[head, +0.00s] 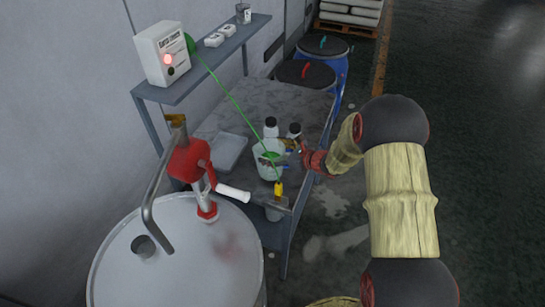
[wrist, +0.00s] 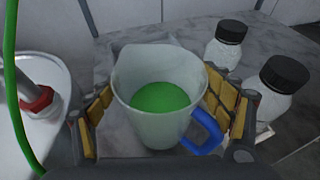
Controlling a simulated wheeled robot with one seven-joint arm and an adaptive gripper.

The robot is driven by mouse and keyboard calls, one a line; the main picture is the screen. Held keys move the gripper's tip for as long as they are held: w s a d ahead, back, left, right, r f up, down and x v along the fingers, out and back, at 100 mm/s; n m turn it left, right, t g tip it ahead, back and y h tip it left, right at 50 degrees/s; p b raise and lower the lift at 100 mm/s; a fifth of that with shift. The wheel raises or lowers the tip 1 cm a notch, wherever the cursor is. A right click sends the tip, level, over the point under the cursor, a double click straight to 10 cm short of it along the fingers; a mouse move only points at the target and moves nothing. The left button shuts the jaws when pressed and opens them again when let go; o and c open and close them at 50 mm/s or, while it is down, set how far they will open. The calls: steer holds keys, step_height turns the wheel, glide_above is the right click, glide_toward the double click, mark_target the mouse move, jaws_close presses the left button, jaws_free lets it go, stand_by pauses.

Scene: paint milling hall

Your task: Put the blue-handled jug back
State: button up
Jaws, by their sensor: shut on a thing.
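The jug (head: 267,163) is a pale, translucent vessel with green liquid inside. It is upright over the grey worktable (head: 240,118). In the wrist view the jug (wrist: 135,112) fills the middle, with its blue handle (wrist: 207,132) at the lower right. My gripper (wrist: 160,98) has its yellow-padded fingers on either side of the jug and is shut on it. In the head view my gripper (head: 283,148) reaches in from the right. I cannot tell whether the jug's base touches the table.
Two dark-capped bottles (wrist: 229,45) (wrist: 284,82) stand close to the right finger. A green cable (head: 235,102) runs from the wall shelf (head: 210,59) to the table's front. A white drum (head: 180,262) with a red pump (head: 188,160) stands at front left. A tray (head: 226,151) lies left of the jug.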

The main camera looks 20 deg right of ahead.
steer(key=shift+f, duration=1.05)
steer(key=shift+f+b, duration=0.15)
steer(key=shift+b, duration=0.15)
steer(key=o, duration=2.1)
